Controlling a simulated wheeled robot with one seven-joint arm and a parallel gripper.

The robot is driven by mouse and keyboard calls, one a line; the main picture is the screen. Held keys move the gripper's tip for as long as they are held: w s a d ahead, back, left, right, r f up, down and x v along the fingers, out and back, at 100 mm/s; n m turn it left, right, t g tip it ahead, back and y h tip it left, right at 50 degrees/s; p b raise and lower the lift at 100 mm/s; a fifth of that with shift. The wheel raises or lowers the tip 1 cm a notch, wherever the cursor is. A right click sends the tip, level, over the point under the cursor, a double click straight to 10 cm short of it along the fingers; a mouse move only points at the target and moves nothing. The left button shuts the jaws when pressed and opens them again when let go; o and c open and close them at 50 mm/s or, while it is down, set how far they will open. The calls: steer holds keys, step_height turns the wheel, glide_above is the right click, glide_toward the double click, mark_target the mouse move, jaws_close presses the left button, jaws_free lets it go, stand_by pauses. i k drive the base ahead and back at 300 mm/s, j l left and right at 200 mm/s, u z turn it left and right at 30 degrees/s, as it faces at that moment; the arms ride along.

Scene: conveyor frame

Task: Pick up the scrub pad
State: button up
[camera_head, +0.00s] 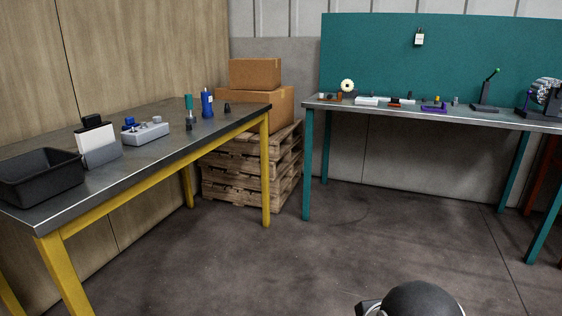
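I cannot pick out the scrub pad for certain. Several small items lie on the far teal-legged workbench (460,118), too small to identify: a flat white piece (366,101), a dark and orange piece (394,104) and a purple piece (434,108). My gripper does not show. A dark rounded part with a pale rim at the bottom edge, right of centre, looks like part of my own arm.
A yellow-legged workbench (165,150) at left holds a black bin (40,178), a grey holder with a white panel, a grey box (146,133) and a blue bottle (207,103). Cartons (255,73) sit on stacked pallets (245,178). The floor between is clear.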

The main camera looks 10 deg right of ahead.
mark_target(395, 101)
steer(key=i+z, duration=0.1)
steer(key=i, duration=0.45)
steer(key=i+j+z, duration=0.1)
steer(key=i, duration=0.4)
steer(key=i+j+z, duration=0.15)
steer(key=i, duration=0.4)
steer(key=i+j+z, duration=0.1)
steer(key=i, duration=0.45)
steer(key=j, duration=0.1)
